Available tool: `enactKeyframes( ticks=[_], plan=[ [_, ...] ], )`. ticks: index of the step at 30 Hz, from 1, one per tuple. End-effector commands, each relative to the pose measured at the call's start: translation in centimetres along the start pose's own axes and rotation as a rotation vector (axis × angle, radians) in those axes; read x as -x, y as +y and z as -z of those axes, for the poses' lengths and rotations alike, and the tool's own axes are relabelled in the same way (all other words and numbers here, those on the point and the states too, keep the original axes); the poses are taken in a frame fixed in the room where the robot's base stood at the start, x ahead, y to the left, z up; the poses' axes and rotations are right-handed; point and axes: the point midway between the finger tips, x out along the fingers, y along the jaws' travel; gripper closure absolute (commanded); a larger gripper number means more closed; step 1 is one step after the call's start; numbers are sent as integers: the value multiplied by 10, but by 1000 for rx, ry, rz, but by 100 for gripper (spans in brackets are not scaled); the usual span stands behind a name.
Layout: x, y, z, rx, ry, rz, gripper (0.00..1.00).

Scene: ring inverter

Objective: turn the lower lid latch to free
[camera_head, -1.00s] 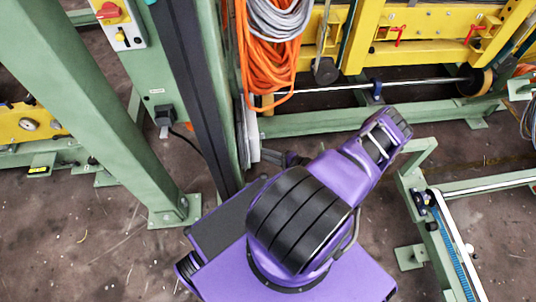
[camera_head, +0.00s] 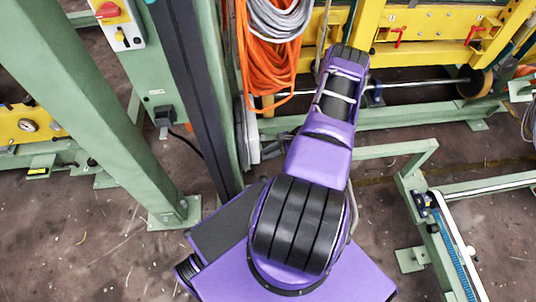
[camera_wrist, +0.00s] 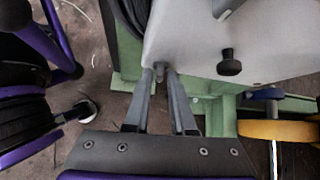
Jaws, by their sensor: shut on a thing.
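In the wrist view my gripper (camera_wrist: 160,72) has its two grey fingers close together on a small grey latch (camera_wrist: 160,76), at the lower left edge of a pale grey lid (camera_wrist: 187,45). The fingertips cover most of the latch, so its exact angle is hard to tell. A black round knob (camera_wrist: 229,65) stands out from the lid to the right of the fingers. In the head view the lid (camera_head: 252,132) shows nearly edge-on beside a green post, and my arm hides most of the gripper there.
A green post (camera_head: 180,70) stands just left of the lid. Orange cable coils (camera_head: 264,60) hang above it. A yellow machine frame (camera_head: 430,50) is behind, and a green conveyor stand (camera_head: 425,190) is to the right. Bare floor (camera_head: 110,240) lies at the front left.

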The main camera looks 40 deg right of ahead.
Motion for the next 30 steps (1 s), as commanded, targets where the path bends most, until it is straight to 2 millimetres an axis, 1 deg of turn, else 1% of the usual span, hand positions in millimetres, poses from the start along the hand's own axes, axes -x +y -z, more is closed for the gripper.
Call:
enactKeyframes(
  ticks=[4, 12, 29, 30],
  plan=[
    [-1, -2, -1, -61, -1, -67, 100],
    [-1, -3, 0, -135, -2, -133, 100],
    [-1, -3, 0, -155, -3, -150, 100],
    [-1, -3, 0, -155, -3, -150, 70]
  ],
)
